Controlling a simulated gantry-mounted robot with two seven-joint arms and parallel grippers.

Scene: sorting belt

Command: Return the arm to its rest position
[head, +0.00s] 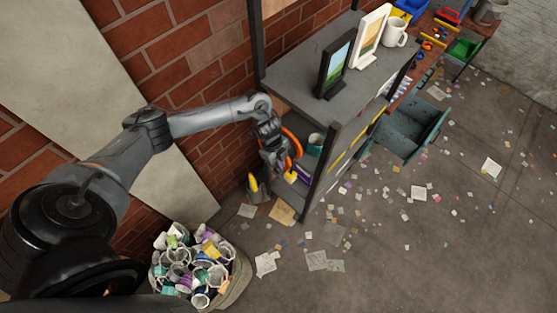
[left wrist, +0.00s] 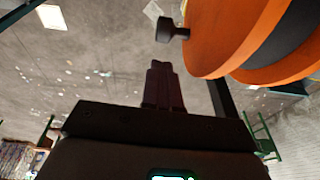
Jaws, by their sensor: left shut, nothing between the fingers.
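My left arm (head: 215,118) reaches from the left of the head view toward the open end of a grey shelf unit. My left gripper (head: 279,168) points downward beside the shelf, above the floor. In the left wrist view its two dark fingers (left wrist: 163,84) are together, with nothing between them. An orange curved thing (head: 293,142) is close beside the gripper. In the left wrist view a large orange and black rounded thing (left wrist: 235,38) fills the upper right; I cannot tell if it touches the gripper. My right gripper is not in view.
A bin (head: 238,284) heaped with mugs stands at the lower left. The shelf unit (head: 290,82) carries two frames (head: 336,70) (head: 371,35) and a white mug (head: 394,34). A brick wall (head: 165,45) is behind my arm. Paper scraps litter the floor (head: 420,250).

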